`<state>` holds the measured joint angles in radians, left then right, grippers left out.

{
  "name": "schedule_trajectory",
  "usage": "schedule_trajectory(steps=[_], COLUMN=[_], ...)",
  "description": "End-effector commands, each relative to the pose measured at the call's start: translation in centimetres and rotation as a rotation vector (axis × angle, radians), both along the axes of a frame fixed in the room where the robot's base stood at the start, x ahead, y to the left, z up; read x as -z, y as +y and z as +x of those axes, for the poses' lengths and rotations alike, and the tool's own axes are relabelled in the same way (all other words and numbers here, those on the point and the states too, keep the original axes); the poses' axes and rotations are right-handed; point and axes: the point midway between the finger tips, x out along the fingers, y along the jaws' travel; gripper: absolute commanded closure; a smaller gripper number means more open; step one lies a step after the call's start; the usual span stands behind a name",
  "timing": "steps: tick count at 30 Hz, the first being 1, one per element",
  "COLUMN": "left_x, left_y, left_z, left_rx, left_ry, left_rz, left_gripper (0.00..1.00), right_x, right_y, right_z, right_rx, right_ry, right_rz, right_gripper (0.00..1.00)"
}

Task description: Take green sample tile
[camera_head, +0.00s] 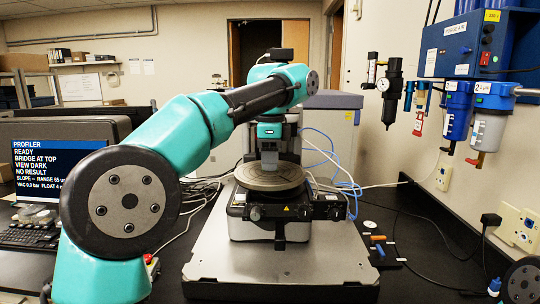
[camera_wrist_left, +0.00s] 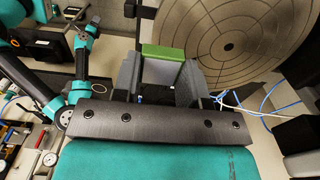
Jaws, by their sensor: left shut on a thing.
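My left gripper (camera_head: 269,160) points down over the round stage (camera_head: 270,176) of the profiler in the head view. In the left wrist view my left gripper (camera_wrist_left: 165,70) is shut on the green sample tile (camera_wrist_left: 164,52), which spans between its fingertips. The ringed grey stage (camera_wrist_left: 235,40) shows beside and beyond the tile. I cannot tell whether the tile touches the stage. The tile cannot be made out in the head view. Another teal arm (camera_wrist_left: 82,60) of mine shows small in the left wrist view; its gripper is too small to read.
The profiler's metal base plate (camera_head: 275,262) lies below the stage. A monitor (camera_head: 55,185) stands at left. Blue tubes and white cables run behind the stage. Blue and orange small parts (camera_head: 378,244) lie on the black bench at right. A purge air panel (camera_head: 470,45) hangs on the wall.

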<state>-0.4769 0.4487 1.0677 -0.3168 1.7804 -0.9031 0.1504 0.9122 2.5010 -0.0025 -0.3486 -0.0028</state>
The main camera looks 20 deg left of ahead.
Motion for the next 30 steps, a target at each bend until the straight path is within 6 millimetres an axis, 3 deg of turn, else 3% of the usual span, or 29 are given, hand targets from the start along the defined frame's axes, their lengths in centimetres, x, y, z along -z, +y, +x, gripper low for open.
schedule_trajectory(steps=[6, 12, 29, 30], left_x=[-0.4, -0.6, -0.6, -0.6], left_y=[-1.1, -1.8, -1.9, -1.9], left_z=[-4.1, -6.1, -6.5, -6.5], left_rx=[0.002, 0.001, 0.0, 0.0], left_ry=[-0.001, 0.0, 0.0, 0.0], left_rz=[0.0, 0.0, 0.0, 0.0], left_gripper=[0.83, 0.83, 0.83, 0.64], right_x=[0.0, 0.0, 0.0, 0.0], right_y=[0.0, 0.0, 0.0, 0.0], right_z=[0.0, 0.0, 0.0, 0.0], right_rx=[0.0, 0.0, 0.0, 0.0], right_ry=[0.0, 0.0, 0.0, 0.0], right_rz=[0.0, 0.0, 0.0, 0.0], right_gripper=[0.41, 0.41, 0.41, 0.41])
